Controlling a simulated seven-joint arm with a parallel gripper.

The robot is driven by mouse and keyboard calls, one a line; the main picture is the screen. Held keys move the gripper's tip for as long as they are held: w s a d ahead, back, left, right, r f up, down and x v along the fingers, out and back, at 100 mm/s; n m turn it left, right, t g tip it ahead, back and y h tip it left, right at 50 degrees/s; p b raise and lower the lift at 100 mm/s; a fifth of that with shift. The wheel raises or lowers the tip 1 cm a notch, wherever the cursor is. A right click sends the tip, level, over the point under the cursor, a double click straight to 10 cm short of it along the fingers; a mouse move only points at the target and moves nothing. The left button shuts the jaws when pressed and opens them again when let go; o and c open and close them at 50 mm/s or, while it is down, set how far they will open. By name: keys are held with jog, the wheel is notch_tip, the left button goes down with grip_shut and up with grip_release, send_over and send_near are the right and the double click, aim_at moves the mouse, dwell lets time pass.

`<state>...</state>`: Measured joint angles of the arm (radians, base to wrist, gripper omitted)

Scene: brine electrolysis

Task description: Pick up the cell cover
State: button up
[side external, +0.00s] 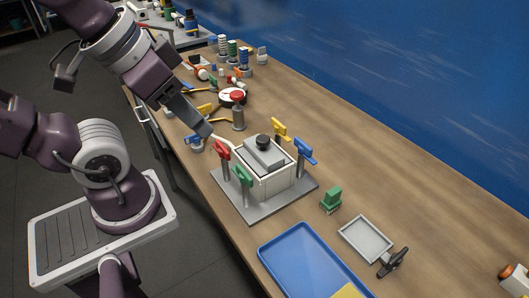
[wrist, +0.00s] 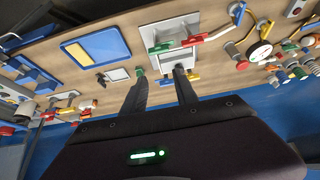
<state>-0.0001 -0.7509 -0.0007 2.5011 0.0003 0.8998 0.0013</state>
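The cell cover (side external: 268,158) is a grey plate with a black round knob (side external: 263,141) on top. It lies on the white cell box (side external: 279,184), which stands on a grey base plate (side external: 246,213). Red (side external: 222,150), green (side external: 244,176), yellow (side external: 279,129) and blue (side external: 305,151) toggle clamps stand around the box. My gripper (side external: 206,132) is up and to the left of the cover, apart from it. In the wrist view its two fingers (wrist: 162,74) are spread with nothing between them. The cell (wrist: 172,32) shows beyond the fingertips there; the knob is hard to make out.
A green block (side external: 331,200), a small grey tray (side external: 366,239), a black clip (side external: 394,262) and a blue tray (side external: 300,255) lie in front.

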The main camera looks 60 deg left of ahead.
jog(key=shift+o, duration=0.5)
jog(key=o, duration=0.7)
jog(key=shift+c, duration=0.2)
jog(key=m+g+y, duration=0.1)
jog(key=m+g, duration=0.5)
jog(key=m, duration=1.2)
send_over(263, 138)
jog(key=f, duration=0.9)
jog(key=shift+s+d+f, duration=0.1)
jog(key=shift+d+f, duration=0.15)
jog(key=shift+f, duration=0.1)
jog(key=f, duration=0.6)
jog(key=shift+a+f, duration=0.2)
jog(key=shift+a, duration=0.1)
